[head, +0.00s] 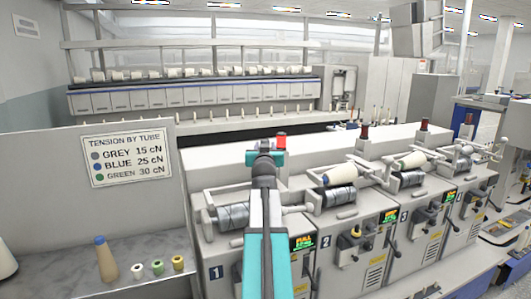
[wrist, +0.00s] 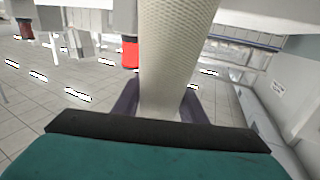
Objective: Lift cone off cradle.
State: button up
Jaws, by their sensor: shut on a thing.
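In the wrist view a long cream, textured cone (wrist: 178,45) stands between the two dark purple fingers of my gripper (wrist: 160,106), which is shut on it. The cone runs out of the top of that view, so its far end is not seen. In the head view my gripper (head: 265,150) is raised above and behind winding unit 1, seen from behind along my arm. The held cone cannot be made out there. The cradle of unit 1 (head: 209,201) has its grey drum (head: 232,216) bare, partly behind my arm.
Unit 2 holds a cream cone (head: 341,174) with a blue tip above its drum. Further units stand to the right, with red spools (head: 364,132) on top. A shelf (head: 125,279) at left carries a tan cone (head: 106,259) and small spools. A tension sign (head: 126,160) hangs above.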

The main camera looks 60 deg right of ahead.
notch_tip(320, 180, up, 9)
jog(key=b, duration=0.2)
jog(key=shift+r, duration=0.2)
jog(key=shift+s, duration=0.1)
dwell(1.1)
